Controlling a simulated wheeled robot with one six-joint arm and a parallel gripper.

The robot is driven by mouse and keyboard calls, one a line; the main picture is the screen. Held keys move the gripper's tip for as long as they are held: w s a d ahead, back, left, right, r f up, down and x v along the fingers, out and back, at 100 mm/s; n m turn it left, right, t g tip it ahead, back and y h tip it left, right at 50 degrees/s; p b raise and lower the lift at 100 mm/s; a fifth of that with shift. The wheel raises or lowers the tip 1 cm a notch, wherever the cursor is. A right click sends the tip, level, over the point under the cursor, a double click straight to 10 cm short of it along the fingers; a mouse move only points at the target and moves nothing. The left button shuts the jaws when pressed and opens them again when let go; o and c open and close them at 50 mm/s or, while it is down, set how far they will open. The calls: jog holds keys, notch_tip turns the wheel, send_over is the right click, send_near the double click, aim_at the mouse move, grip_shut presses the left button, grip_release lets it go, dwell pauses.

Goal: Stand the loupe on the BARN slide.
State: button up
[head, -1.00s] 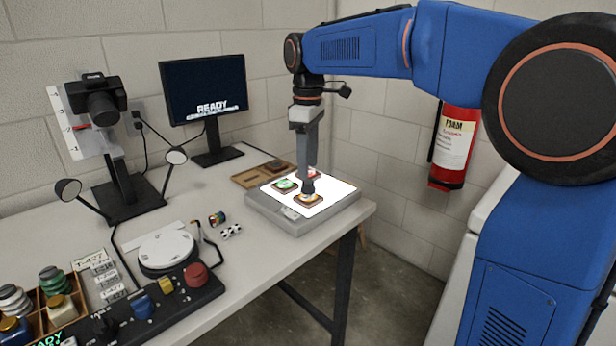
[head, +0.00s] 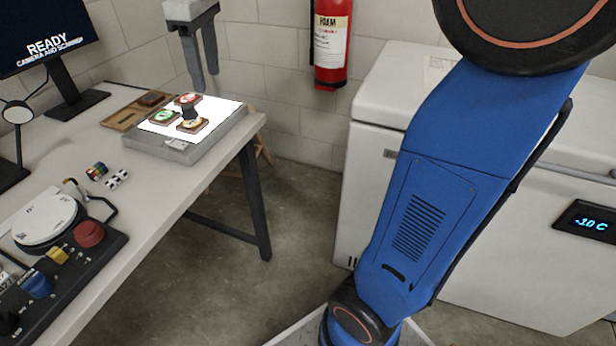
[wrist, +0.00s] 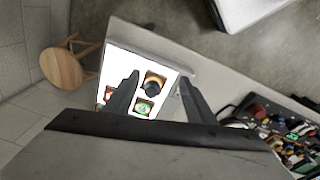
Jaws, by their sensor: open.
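The loupe (head: 190,111), small and dark, stands upright on the orange-centred slide (head: 193,126) at the front of the lit light table. In the wrist view the loupe (wrist: 153,88) is a dark round shape over that slide (wrist: 155,76). A green-centred slide (head: 163,117) lies to its left and a red-centred slide (head: 187,99) behind; both are clear of the loupe. The slide names are too small to read, so I cannot tell which is BARN. My gripper (head: 206,80) is open and empty above the loupe, apart from it; it also shows in the wrist view (wrist: 160,77).
The light table (head: 190,152) sits at the table's right end. A wooden tray (head: 121,117) is behind it. A striped cylinder (head: 97,171), a checkered piece (head: 117,179) and a control panel (head: 75,262) are to the left. A white freezer (head: 375,130) stands right.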

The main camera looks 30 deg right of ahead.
jog(key=s+d+f+m+t, duration=0.2)
jog(key=s+d+f+m, duration=0.2)
jog(key=s+f, duration=0.5)
jog(key=s+d+f+m+t, duration=0.1)
jog(key=s+d+f+m, duration=0.4)
jog(key=s+f, duration=0.5)
jog(key=s+d, duration=0.1)
jog(key=s, duration=0.4)
jog(key=shift+s+d+f+m+t, duration=0.2)
jog(key=shift+s+f+m+t, duration=0.1)
jog(key=shift+t, duration=0.1)
jog(key=shift+r, duration=0.1)
